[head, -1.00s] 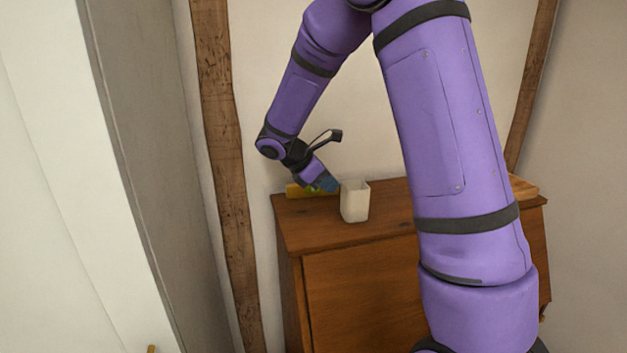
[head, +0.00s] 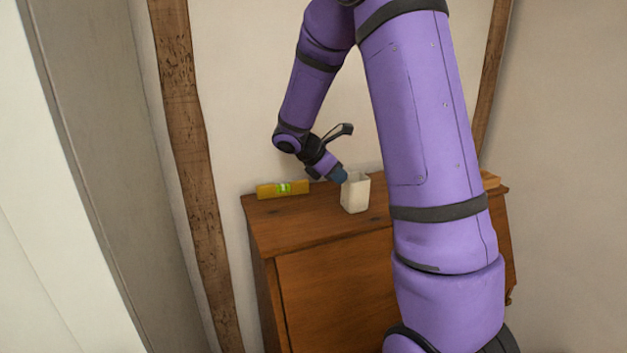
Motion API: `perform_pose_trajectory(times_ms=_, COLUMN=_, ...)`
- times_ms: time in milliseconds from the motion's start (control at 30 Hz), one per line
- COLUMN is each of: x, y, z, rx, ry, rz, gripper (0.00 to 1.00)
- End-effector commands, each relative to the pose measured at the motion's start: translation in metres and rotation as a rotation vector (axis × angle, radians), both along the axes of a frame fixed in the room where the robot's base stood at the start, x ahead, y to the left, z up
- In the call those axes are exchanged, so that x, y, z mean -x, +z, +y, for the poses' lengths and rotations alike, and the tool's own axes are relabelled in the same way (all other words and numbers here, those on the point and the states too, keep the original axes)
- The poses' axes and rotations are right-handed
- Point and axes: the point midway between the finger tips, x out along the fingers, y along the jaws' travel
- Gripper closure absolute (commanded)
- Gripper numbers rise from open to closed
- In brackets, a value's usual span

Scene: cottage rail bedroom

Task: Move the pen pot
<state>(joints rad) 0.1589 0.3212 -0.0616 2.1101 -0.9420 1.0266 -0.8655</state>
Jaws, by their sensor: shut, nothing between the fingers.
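The pen pot (head: 355,194) is a small cream, square-sided cup. It stands upright on top of a brown wooden bureau (head: 290,229), near the middle of the part that shows. My gripper (head: 340,175) is shut, with its blue-grey fingertips at the upper left rim of the pot. I cannot tell whether the tips touch the rim or are just behind it. Nothing shows held between the fingers.
A yellow spirit level (head: 283,189) lies at the back left of the bureau top, against the wall. A wooden thing (head: 490,180) shows at the right, partly behind my arm. A timber post (head: 190,150) stands left of the bureau. The front left top is clear.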

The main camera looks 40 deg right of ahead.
Motion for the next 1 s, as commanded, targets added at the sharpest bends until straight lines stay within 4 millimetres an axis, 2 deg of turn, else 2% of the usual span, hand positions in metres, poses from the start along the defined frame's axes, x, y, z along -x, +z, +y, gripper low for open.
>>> perform_pose_trajectory(times_ms=100, x=0.012, y=0.0, z=-0.036, rx=0.001, ry=-0.007, rz=0.002, gripper=1.0)
perform_pose_trajectory(times_ms=500, x=0.045, y=-0.001, z=-0.151, rx=0.0, ry=-0.006, rz=0.001, gripper=1.0)
perform_pose_trajectory(times_ms=600, x=0.051, y=-0.001, z=-0.174, rx=0.0, ry=-0.005, rz=0.001, gripper=1.0)
perform_pose_trajectory(times_ms=767, x=0.057, y=-0.001, z=-0.196, rx=-0.001, ry=-0.002, rz=0.002, gripper=1.0)
perform_pose_trajectory(times_ms=1000, x=0.058, y=-0.001, z=-0.199, rx=-0.001, ry=-0.001, rz=0.002, gripper=1.0)
